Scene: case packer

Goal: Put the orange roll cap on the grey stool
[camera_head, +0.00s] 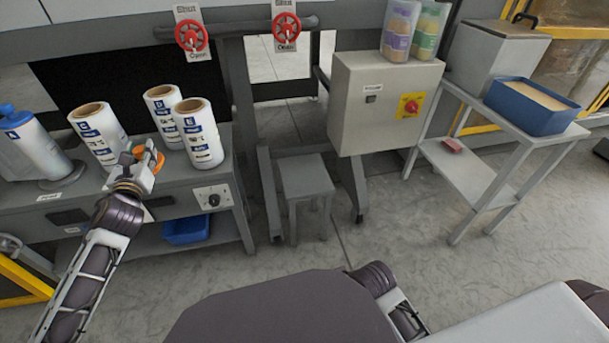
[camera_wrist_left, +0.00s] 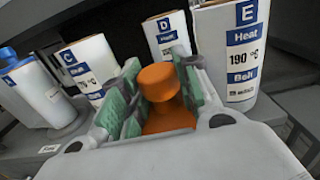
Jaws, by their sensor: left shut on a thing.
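The orange roll cap (camera_wrist_left: 160,84) is between the green-padded fingers of my left gripper (camera_wrist_left: 152,92) in the left wrist view, and the gripper is shut on it. In the head view the left gripper (camera_head: 143,160) holds the orange cap (camera_head: 155,158) in front of the white rolls, above the front part of the grey bench. The grey stool (camera_head: 303,180) stands on the floor right of the bench, its flat top empty. My right gripper is not in view.
A grey control box (camera_head: 383,105) stands right of the stool. A side table (camera_head: 470,170) bears a blue bin (camera_head: 532,108). The floor before the stool is clear.

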